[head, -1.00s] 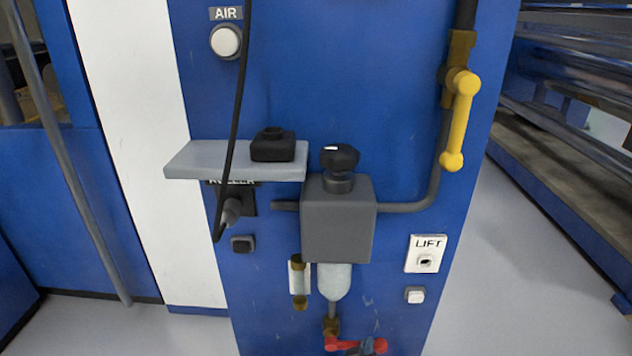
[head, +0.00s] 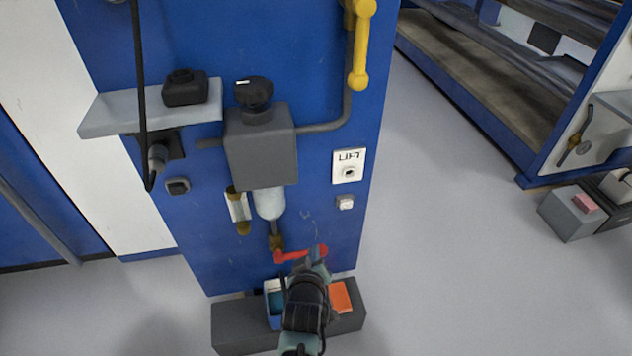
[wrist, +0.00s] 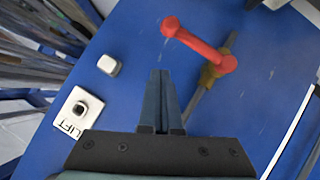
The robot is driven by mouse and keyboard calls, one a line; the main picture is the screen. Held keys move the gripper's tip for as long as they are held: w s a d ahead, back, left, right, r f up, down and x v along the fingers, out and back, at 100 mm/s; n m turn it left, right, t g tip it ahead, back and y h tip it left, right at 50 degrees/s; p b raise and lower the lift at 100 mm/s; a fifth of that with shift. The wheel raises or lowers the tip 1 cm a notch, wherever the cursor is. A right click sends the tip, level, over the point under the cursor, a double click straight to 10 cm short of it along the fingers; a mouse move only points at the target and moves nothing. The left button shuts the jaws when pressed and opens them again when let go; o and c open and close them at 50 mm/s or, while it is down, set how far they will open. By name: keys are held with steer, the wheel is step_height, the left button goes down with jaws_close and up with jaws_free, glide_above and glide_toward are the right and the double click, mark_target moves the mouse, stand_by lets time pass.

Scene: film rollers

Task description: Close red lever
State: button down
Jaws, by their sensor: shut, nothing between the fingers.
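The red lever (head: 292,255) sits on a brass valve (head: 276,242) below the glass bowl, low on the blue panel. In the head view it lies roughly sideways, its knob end to the right. The wrist view shows the red lever (wrist: 200,45) above the fingertips, with its knob to the left and the brass valve (wrist: 217,68) to the right. My gripper (head: 318,262) is near the knob end in the head view, partly covering that area. In the wrist view my gripper (wrist: 160,75) is shut and empty, its tips a little apart from the lever in the picture.
A yellow lever (head: 359,50) is higher on the panel. The LIFT plate (head: 349,166) and a white button (head: 345,202) are right of the bowl. A grey shelf (head: 110,115) juts out at left. Open floor lies to the right.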

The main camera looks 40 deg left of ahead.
steer(key=s+d+r, duration=0.1)
steer(key=d, duration=0.1)
steer(key=s+d+r+p, duration=0.1)
steer(key=s+r, duration=0.1)
steer(key=shift+d+r+p, duration=0.15)
steer(key=shift+d+p, duration=0.15)
steer(key=shift+d, duration=0.1)
steer(key=shift+r, duration=0.1)
